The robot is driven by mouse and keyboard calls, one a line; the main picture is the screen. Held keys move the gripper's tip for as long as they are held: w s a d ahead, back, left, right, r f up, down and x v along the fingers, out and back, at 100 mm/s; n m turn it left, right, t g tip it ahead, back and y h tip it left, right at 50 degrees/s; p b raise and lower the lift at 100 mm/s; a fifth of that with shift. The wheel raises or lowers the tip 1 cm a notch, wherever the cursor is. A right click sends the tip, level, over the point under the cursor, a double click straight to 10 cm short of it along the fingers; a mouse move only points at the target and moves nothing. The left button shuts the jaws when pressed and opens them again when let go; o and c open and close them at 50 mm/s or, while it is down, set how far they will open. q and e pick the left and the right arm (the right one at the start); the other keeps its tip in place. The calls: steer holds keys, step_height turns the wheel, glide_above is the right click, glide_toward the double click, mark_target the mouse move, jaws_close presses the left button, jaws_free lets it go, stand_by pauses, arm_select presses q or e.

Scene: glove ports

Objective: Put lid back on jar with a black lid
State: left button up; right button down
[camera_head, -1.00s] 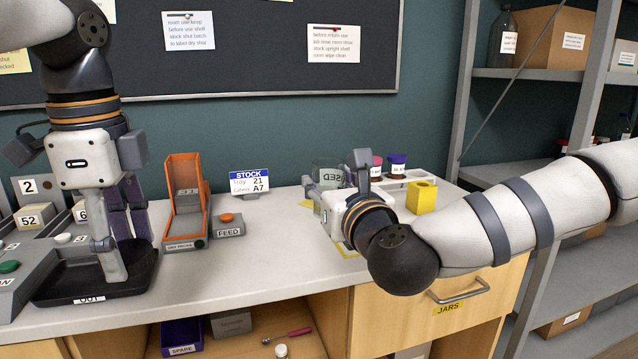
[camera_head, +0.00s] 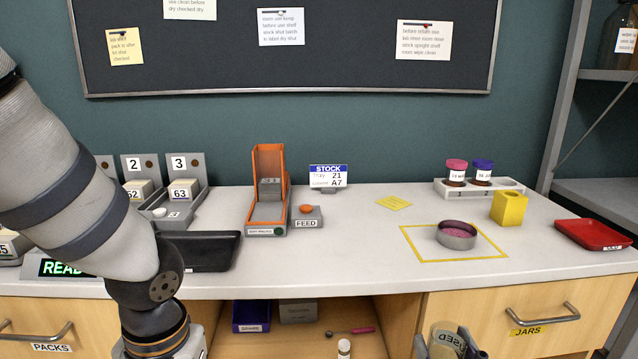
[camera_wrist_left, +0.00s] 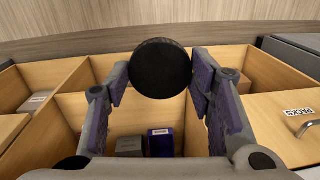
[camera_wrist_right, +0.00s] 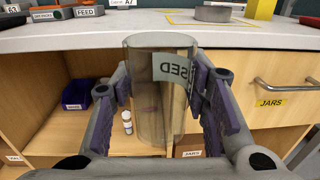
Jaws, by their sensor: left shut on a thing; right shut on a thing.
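The black round lid (camera_wrist_left: 160,68) is between the purple pads of my left gripper (camera_wrist_left: 158,82), which is shut on it. In the head view only my left arm shows at the left; its fingers are out of frame. My right gripper (camera_wrist_right: 162,95) is shut on a clear glass jar (camera_wrist_right: 158,110) with a "USED" label, its rim up and no lid on it. The jar (camera_head: 442,338) also shows at the bottom edge of the head view, in front of the cabinet. The lid and jar are apart.
A yellow block (camera_head: 509,208), a white rack (camera_head: 440,186) with two small jars and a red tray (camera_head: 592,235) stand right. The front middle of the bench is clear.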

steer(key=s+a+f+n+g+y, duration=0.1)
steer(key=a+n+g+y, duration=0.3)
steer(key=a+n+y, duration=0.4)
steer(key=a+y, duration=0.3)
steer(key=a, duration=0.1)
steer(key=shift+s+a+f+y, duration=0.3)
steer(key=shift+s+a+f, duration=0.05)
arm_select(q)
steer(key=w+d+r+m, duration=0.2)
steer(key=d+r, duration=0.5)
steer(key=d, duration=0.4)
steer(key=w+d+r+m, duration=0.2)
steer(key=d+r, duration=0.4)
steer(key=d, duration=0.5)
steer(key=shift+w+d+r+h, duration=0.3)
steer(key=shift+w+r+h, duration=0.1)
steer(key=shift+w, duration=0.25)
steer(key=shift+f, duration=0.15)
steer(key=shift+f, duration=1.9)
